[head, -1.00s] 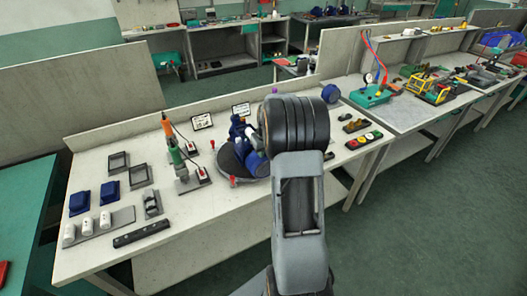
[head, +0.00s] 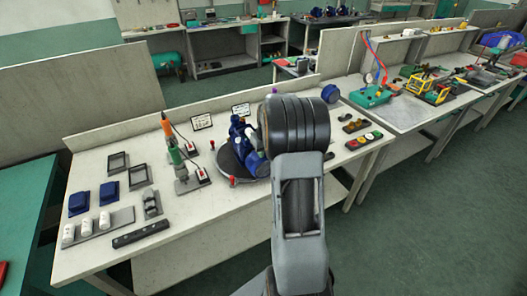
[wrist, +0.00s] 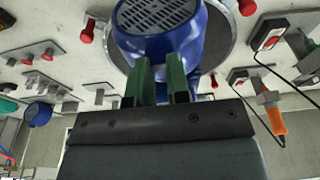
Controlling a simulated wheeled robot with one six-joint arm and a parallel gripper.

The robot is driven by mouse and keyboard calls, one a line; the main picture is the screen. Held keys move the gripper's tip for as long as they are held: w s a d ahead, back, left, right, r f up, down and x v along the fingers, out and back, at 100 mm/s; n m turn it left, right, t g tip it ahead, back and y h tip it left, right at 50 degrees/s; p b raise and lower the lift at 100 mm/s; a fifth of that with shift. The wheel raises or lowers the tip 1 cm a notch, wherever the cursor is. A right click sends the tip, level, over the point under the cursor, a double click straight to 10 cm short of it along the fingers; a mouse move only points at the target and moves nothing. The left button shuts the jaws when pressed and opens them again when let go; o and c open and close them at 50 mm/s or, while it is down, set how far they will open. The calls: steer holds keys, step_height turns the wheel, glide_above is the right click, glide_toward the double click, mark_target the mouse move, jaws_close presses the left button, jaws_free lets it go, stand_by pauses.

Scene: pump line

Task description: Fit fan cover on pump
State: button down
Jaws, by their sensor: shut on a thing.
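The blue pump (head: 239,131) stands on a dark round turntable (head: 231,167) on the bench, left of my arm. In the wrist view, the fan cover (wrist: 158,14) is a blue round shell with a dark slotted grille. My gripper (wrist: 162,75) has green fingers, shut on the near side of the cover. The cover is over the turntable (wrist: 226,60), at the pump. Its joint with the pump is hidden, so I cannot tell if it is seated. In the head view, my arm hides the fingers.
A green and orange tool (head: 178,155) stands left of the turntable, with red-button boxes and cables near it. A button panel (head: 363,140) and a blue round part (head: 330,92) lie right of my arm. Small red posts (head: 232,181) stand around the turntable.

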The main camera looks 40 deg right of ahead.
steer(key=shift+w+d+p, duration=0.15)
steer(key=shift+w+p, duration=0.05)
steer(key=shift+w, duration=0.75)
steer(key=shift+w+d+p, duration=0.1)
steer(key=shift+w+p, duration=0.05)
steer(key=shift+w, duration=0.75)
stand_by(0.8)
steer(key=c, duration=1)
jaws_free()
steer(key=shift+r, duration=0.2)
steer(key=shift+s+a+r+p, duration=0.1)
steer(key=shift+s+r+p, duration=0.1)
steer(key=shift+r+p, duration=0.55)
steer(key=shift+s+d+r+p, duration=0.1)
steer(key=shift+s+r+p, duration=0.2)
steer(key=shift+r, duration=0.8)
steer(key=shift+s+a+r+p, duration=0.15)
steer(key=shift+r+p, duration=0.4)
steer(key=shift+r, duration=0.4)
steer(key=s+r, duration=0.1)
steer(key=r, duration=0.3)
steer(key=r+b, duration=0.1)
steer(key=r, duration=0.4)
steer(key=s+r+b, duration=0.1)
steer(key=r, duration=0.3)
steer(key=shift+s+a+r, duration=0.15)
steer(key=shift+s+r, duration=0.1)
steer(key=shift+s, duration=0.1)
